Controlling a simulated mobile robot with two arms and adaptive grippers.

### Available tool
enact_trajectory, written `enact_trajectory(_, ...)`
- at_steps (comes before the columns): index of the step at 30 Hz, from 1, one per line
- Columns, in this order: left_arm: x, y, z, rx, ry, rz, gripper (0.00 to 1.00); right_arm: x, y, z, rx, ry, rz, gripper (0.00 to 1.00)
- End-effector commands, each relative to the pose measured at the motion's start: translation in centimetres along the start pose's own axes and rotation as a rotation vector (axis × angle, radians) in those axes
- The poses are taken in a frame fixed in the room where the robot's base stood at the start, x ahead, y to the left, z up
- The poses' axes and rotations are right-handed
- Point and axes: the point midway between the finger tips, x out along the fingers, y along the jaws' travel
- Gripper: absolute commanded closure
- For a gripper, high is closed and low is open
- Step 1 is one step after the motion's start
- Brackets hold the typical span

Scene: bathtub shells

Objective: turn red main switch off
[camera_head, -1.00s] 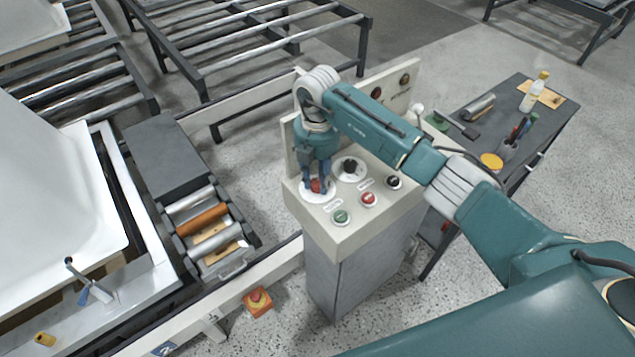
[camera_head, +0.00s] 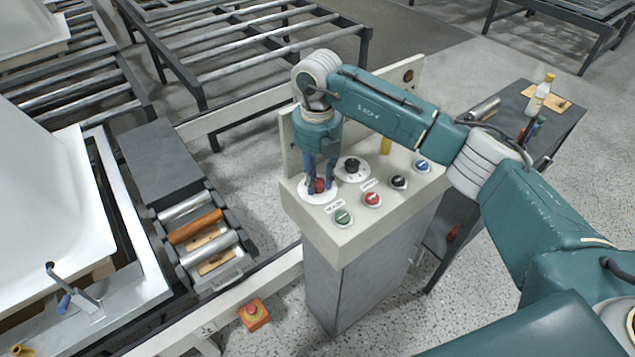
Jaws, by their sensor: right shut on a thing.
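The red main switch (camera_head: 319,186) sits on a round white plate at the left end of the sloped top of the control console (camera_head: 345,238). My right gripper (camera_head: 320,182) points down over it, and its fingers are shut on the red knob, one at each side. The fingers hide part of the knob, so I cannot tell its exact angle. My left gripper is not in view.
A black rotary switch (camera_head: 351,167) stands close right of the gripper. Green (camera_head: 343,218), red (camera_head: 372,199), black (camera_head: 399,182) and blue (camera_head: 422,166) buttons line the console. An emergency stop box (camera_head: 254,314) is at lower left; a dark side table (camera_head: 560,122) stands at right.

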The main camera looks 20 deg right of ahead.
Motion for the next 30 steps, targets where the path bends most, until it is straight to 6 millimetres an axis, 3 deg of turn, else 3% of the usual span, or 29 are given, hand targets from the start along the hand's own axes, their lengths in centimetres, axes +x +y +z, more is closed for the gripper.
enact_trajectory(23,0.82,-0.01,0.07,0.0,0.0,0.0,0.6,-0.06,0.05,-0.09,-0.097,0.002,0.001,0.99)
enact_trajectory(24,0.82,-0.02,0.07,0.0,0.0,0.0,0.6,-0.06,0.05,-0.08,-0.097,0.002,0.001,0.65)
enact_trajectory(26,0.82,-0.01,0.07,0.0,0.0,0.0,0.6,-0.06,0.05,-0.07,-0.096,0.001,0.0,0.54)
enact_trajectory(30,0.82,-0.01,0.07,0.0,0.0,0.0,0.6,-0.04,0.03,-0.05,-0.095,0.001,0.0,0.54)
